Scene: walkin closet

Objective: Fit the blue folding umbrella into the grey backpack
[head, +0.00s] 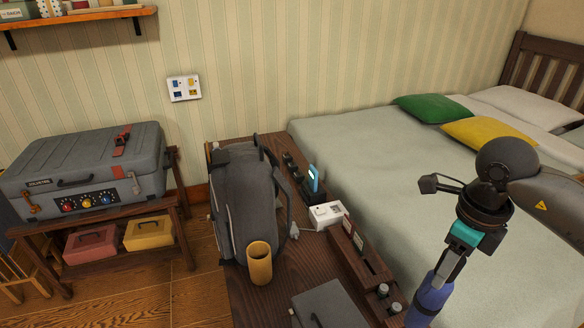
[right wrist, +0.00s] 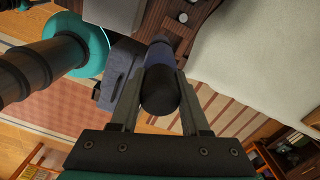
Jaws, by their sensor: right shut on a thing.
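The grey backpack (head: 238,200) stands upright on a dark wooden bench (head: 275,290). I cannot see clearly whether its top is open. My right gripper (head: 450,268) is at the lower right, well to the right of the backpack, pointing down. It is shut on the blue folding umbrella (head: 428,302), whose lower end runs out of the head view. In the right wrist view the umbrella's dark end (right wrist: 160,92) sits between the two fingers (right wrist: 160,118), with its blue body (right wrist: 161,54) beyond. My left gripper is not in view.
A tan cylinder (head: 260,264) stands close against the backpack's front. A white box (head: 325,214), a wooden organiser (head: 357,252) and a grey case (head: 330,305) are on the bench. The bed (head: 370,150) lies behind; a suitcase (head: 85,170) is on a rack at left.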

